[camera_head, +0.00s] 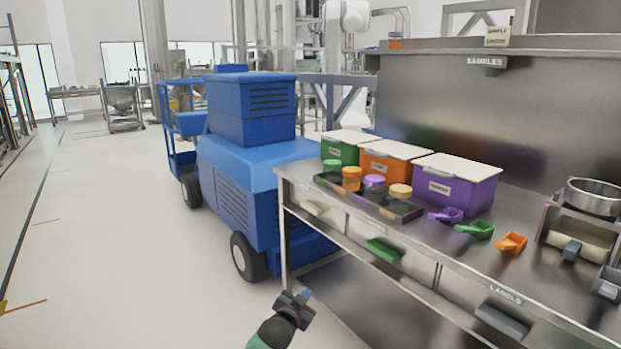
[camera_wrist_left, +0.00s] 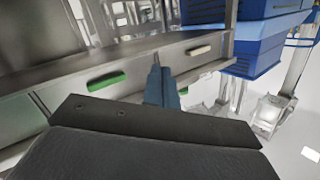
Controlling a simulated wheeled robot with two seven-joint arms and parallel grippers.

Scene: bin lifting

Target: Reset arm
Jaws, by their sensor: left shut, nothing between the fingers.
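My left gripper (camera_head: 300,296) shows at the bottom middle of the head view, low in front of the metal bench (camera_head: 340,215) and apart from it. Its fingers are together with nothing between them. My right gripper is in neither view.
Green, orange and purple bins (camera_head: 455,187) with white lids stand on the bench. A tray (camera_head: 405,212) of lidded jars, several scoops (camera_head: 474,230) and a steel bowl (camera_head: 594,197) are there too. A blue vehicle (camera_head: 250,150) stands behind left. The floor at left is clear.

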